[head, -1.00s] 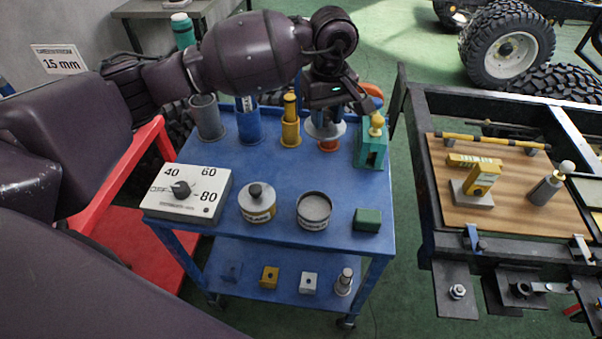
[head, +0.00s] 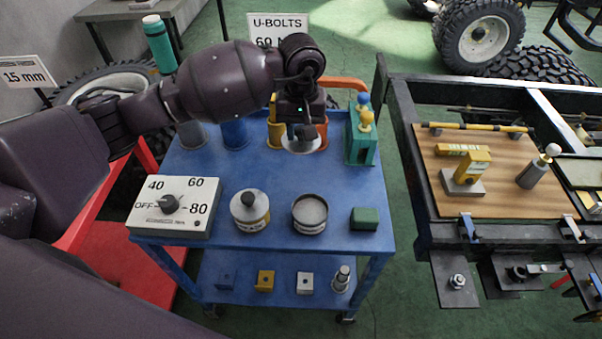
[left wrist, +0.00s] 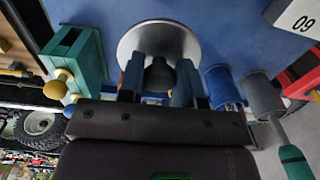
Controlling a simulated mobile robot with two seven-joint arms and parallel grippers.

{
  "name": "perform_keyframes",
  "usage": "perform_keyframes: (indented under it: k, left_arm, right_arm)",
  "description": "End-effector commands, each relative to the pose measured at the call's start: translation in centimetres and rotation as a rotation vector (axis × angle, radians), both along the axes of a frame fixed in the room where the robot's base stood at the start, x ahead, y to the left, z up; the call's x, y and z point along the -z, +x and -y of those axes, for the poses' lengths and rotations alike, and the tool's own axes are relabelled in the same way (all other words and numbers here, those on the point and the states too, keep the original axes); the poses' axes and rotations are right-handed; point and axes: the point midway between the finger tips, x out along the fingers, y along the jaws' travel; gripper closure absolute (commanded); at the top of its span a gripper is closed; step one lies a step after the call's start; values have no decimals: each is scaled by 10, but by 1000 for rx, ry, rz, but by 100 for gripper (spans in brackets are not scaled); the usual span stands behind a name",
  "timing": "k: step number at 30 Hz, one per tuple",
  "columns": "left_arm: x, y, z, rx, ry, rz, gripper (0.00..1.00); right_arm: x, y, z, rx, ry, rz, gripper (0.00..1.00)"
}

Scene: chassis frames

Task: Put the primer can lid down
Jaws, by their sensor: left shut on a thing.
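The primer can lid, a pale metal disc (head: 301,146) with a dark knob, is at the back of the blue cart top. My left gripper (head: 303,131) is above it, pointing down. In the left wrist view the left gripper (left wrist: 159,80) is shut on the lid's dark knob, and the disc (left wrist: 150,33) shows beyond the fingers. I cannot tell whether the disc touches the cart top. An open can with grey contents (head: 310,214) stands at the cart's front. Left of it stands a can with a knobbed lid on (head: 250,212). I cannot read their labels.
A teal box with a yellow knob (head: 361,137) stands right of the lid. Yellow and orange holders stand close behind, a blue cylinder (head: 235,134) to the left. A dial box (head: 176,207) and green block (head: 364,218) are in front. The cart's middle (head: 300,178) is clear.

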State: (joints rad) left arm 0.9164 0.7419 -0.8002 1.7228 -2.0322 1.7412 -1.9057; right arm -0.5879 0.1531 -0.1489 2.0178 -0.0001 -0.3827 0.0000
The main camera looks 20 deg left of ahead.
Motion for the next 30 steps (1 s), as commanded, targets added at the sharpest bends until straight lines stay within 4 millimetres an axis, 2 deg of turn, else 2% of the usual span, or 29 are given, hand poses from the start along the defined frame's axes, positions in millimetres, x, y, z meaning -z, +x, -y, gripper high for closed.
perform_keyframes:
  k: [1,6,12,22,30]
  left_arm:
    - [13,-1,1,-1,-2,-5,92]
    - [50,0,0,-2,-2,-5,92]
    - [85,0,0,-2,-2,-2,92]
    - [107,0,0,-2,-1,-1,92]
    - [140,0,1,-2,-2,0,92]
  right_arm:
    - [1,0,0,0,0,-2,57]
    - [3,0,-1,1,3,-3,57]
    - [1,2,-5,6,13,5,57]
    - [2,3,-6,5,13,5,57]
    - [8,2,-4,-2,6,-3,57]
